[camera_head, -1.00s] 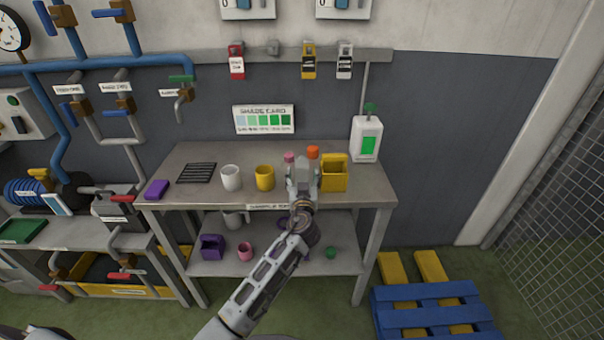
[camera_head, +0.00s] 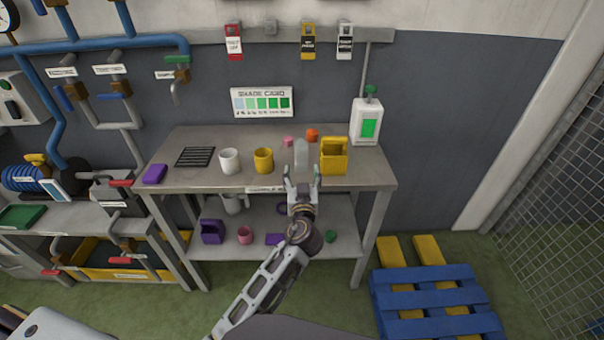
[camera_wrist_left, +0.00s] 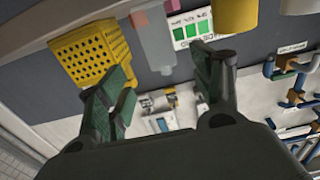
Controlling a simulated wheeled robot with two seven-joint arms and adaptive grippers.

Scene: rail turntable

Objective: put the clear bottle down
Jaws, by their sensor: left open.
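The clear bottle (camera_head: 301,155), greyish and see-through, stands upright on the workbench top (camera_head: 205,180) near its front edge, between a yellow mug and a yellow box. It also shows in the left wrist view (camera_wrist_left: 158,45), beyond the fingers. My left gripper (camera_head: 302,178) is open and empty, just in front of the bottle on the near side. Its two fingers (camera_wrist_left: 160,80) are spread apart in the wrist view, with the bottle beyond their tips. The bottle's lower part is partly hidden by the fingers in the head view. My right gripper is not in view.
The yellow box (camera_head: 334,160) stands close right of the bottle, the yellow mug (camera_head: 263,161) to its left. A white mug (camera_head: 229,162), a pink item (camera_head: 288,141), an orange item (camera_head: 312,135) and a white dispenser (camera_head: 367,122) share the top. Blue pallet (camera_head: 435,300) lies right.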

